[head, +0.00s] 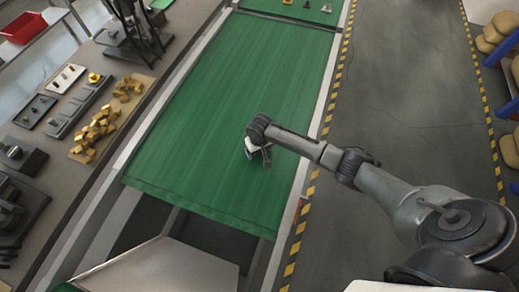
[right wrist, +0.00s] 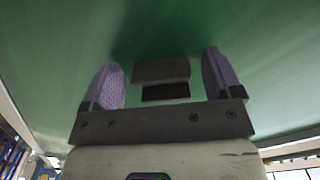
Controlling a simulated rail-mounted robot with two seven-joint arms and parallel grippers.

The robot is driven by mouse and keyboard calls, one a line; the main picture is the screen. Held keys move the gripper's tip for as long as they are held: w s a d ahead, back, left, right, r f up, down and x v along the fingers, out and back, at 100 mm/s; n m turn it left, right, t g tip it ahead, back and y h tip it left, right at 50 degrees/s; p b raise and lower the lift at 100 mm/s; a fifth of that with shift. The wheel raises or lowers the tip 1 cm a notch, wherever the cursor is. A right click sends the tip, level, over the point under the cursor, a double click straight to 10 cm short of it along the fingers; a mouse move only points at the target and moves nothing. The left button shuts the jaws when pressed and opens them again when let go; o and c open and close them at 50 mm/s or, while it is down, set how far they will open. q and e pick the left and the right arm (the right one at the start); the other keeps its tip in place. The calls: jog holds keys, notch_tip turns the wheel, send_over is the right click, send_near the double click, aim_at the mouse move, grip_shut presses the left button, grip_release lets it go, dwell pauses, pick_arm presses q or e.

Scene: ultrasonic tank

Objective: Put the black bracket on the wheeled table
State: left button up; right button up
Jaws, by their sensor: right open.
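My right gripper (head: 266,157) is low over the near half of a green belt-like surface (head: 225,100) in the head view. In the right wrist view, my right gripper (right wrist: 162,62) is open, with its two pale purple fingers wide apart. A small dark block-like piece, which looks like the black bracket (right wrist: 165,92), lies on the green surface between the fingers, with gaps on both sides. In the head view the gripper hides this piece. I cannot make out a wheeled table for certain. My left gripper is not in view.
A workbench on the left carries a wooden board with brass-coloured pieces (head: 100,127), dark trays and a red bin (head: 24,27). Several small parts (head: 306,4) sit at the green surface's far end. A pale grey panel (head: 160,268) is at the bottom. Blue shelving stands right.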

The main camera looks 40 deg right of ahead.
jog(key=shift+r, duration=0.35)
notch_tip(320, 180, up, 12)
jog(key=s+a+f+n, duration=0.1)
jog(key=s+a+f, duration=0.1)
jog(key=s+a, duration=0.1)
jog(key=s+a+f+n+t, duration=0.1)
jog(key=s+a+f, duration=0.1)
jog(key=s, duration=0.3)
jog(key=s+a+f+n+y, duration=0.1)
jog(key=s+a+n, duration=0.1)
jog(key=s+a, duration=0.2)
jog(key=shift+s+a+f, duration=0.4)
jog(key=shift+a, duration=0.1)
jog(key=s+r+n+t, duration=0.1)
jog(key=s+r, duration=0.3)
jog(key=s, duration=1.2)
jog(key=shift+a+r+t+h, duration=0.15)
jog(key=shift+r+t+h, duration=0.2)
jog(key=shift+t, duration=0.45)
jog(key=shift+f, duration=0.1)
